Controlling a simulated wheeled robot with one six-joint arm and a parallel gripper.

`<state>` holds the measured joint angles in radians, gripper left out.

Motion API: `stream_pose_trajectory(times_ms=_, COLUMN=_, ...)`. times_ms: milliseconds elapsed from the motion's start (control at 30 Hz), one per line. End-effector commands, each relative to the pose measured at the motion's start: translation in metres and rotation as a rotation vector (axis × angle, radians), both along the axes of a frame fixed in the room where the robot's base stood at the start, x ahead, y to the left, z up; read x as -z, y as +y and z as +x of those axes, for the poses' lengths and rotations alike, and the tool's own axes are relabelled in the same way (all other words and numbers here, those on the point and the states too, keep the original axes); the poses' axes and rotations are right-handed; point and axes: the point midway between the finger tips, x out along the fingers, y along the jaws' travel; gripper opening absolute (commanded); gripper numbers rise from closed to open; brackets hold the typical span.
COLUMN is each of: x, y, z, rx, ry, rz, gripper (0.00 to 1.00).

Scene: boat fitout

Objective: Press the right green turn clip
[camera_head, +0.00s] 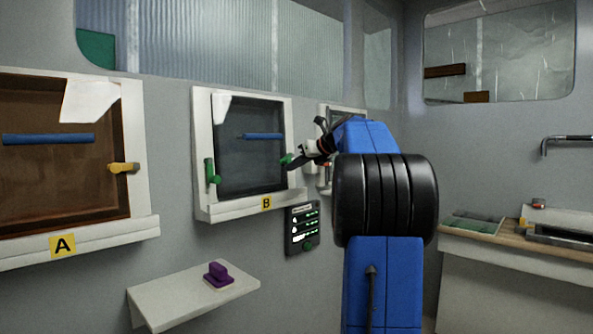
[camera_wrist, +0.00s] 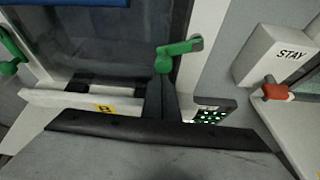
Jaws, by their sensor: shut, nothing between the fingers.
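Window B (camera_head: 203,150) is a white-framed dark pane with a blue bar across it. Its right green turn clip (camera_head: 286,159) sits on the right side of the frame, partly hidden by my gripper (camera_head: 295,164). In the wrist view the right clip (camera_wrist: 180,50) shows its handle pointing right and slightly up. My gripper (camera_wrist: 163,84) is shut and empty, its dark tip just below the clip's pivot end; I cannot tell whether they touch. The left green turn clip (camera_head: 211,172) is upright on the left frame side and also shows in the wrist view (camera_wrist: 10,52).
Window A (camera_head: 140,195) with a yellow clip (camera_head: 124,168) is at left. A dark panel with green lights (camera_head: 302,229) hangs below B. A white STAY box (camera_wrist: 272,55) with a red-tipped lever (camera_wrist: 277,92) is right of the clip. A shelf (camera_head: 165,298) holds a purple object (camera_head: 218,275).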

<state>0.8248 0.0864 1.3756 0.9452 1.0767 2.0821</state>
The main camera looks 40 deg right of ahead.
Motion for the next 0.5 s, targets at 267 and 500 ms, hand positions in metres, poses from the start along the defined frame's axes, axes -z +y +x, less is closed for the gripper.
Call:
stream_pose_trajectory(times_ms=267, x=-0.0043, y=0.0026, z=0.0005, rx=0.005, ry=0.005, rz=0.079, gripper=0.00)
stream_pose_trajectory(times_ms=500, x=-0.0049, y=-0.0013, z=0.0009, rx=0.005, ry=0.005, rz=0.077, gripper=0.00)
